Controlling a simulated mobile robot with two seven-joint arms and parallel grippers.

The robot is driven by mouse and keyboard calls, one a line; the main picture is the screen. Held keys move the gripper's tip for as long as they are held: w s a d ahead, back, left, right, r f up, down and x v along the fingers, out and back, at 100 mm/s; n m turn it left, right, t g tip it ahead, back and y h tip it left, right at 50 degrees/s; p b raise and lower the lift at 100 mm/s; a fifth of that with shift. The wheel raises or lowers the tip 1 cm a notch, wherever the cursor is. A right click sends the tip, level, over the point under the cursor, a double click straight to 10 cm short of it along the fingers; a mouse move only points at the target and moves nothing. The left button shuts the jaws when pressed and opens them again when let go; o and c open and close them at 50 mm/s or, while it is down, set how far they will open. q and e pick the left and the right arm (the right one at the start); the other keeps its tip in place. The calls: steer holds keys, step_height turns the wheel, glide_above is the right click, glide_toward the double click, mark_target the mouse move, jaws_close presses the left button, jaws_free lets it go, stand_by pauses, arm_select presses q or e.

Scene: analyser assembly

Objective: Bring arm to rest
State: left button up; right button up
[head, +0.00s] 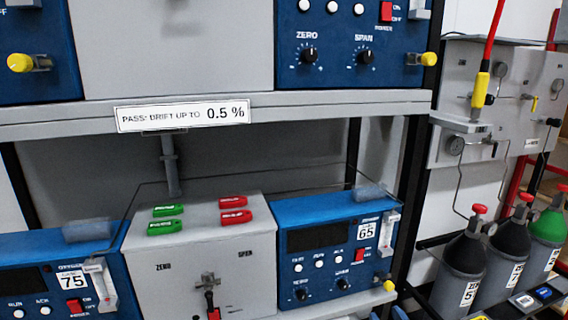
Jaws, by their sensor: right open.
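Neither arm shows clearly in the head view. A small dark part at the bottom edge, right of the lower right analyser, may be my right gripper (400,313). Its fingers cannot be made out, and nothing is seen held there. My left gripper is not in view. The blue analyser marked 65 (318,238) stands on the lower shelf at right. The blue analyser marked 75 (35,250) stands there at left. Between them is a grey box (200,250) with two green and two red tags on top and a valve on its front.
An upper shelf (330,103) carries more blue analysers and a label reading "PASS: DRIFT UP TO 0.5 %". At right, a red hose with a yellow end (480,90) hangs by a grey wall panel (520,75). Three gas cylinders (505,255) stand below it.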

steer(key=s+d+f+m+g+h, duration=0.1)
steer(key=s+d+f+g, duration=0.1)
steer(key=s+f, duration=0.7)
steer(key=s+d+f+m+g+h, duration=0.1)
steer(key=s+d+f+g, duration=0.2)
steer(key=s+f, duration=0.5)
steer(key=s+d, duration=0.1)
steer(key=s, duration=0.2)
steer(key=shift+s+d+f+h, duration=0.15)
steer(key=shift+f+h, duration=0.2)
steer(key=shift+h, duration=0.05)
